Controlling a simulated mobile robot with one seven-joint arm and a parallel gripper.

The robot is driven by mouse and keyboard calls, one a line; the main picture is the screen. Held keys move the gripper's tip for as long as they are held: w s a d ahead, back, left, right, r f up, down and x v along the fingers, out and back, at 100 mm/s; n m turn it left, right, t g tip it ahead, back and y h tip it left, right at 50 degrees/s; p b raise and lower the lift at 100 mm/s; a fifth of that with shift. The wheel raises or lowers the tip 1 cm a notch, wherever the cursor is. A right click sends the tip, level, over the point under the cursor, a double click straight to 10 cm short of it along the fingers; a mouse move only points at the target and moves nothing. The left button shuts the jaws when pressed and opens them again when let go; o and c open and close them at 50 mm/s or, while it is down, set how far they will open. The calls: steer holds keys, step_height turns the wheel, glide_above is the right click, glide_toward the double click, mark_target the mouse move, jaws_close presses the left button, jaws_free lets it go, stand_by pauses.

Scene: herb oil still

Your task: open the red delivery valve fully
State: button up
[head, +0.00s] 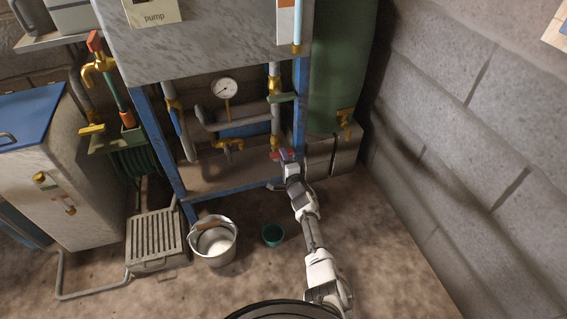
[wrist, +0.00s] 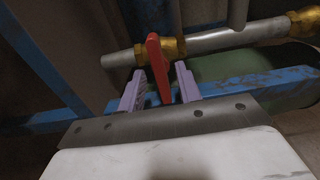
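The red delivery valve has a red lever handle (wrist: 158,62) on a brass body (wrist: 174,47), set in a grey pipe. In the wrist view the lever stands across the line of the pipe. My gripper (wrist: 160,80) has its two pale purple fingers on either side of the lever, with a gap visible on each side, so it is open around the handle and not clamped. In the head view my gripper (head: 286,155) is at the lower right of the blue frame, and a small bit of red lever (head: 275,154) shows beside it.
A blue frame bar (wrist: 50,75) runs close to the fingers. Other pipework with a dial gauge (head: 224,88) and a green-handled valve (head: 282,98) is above. A block wall (head: 470,130) is at right.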

steer(key=shift+w+a, duration=0.1)
steer(key=shift+w, duration=0.3)
steer(key=shift+c, duration=0.2)
jaws_close()
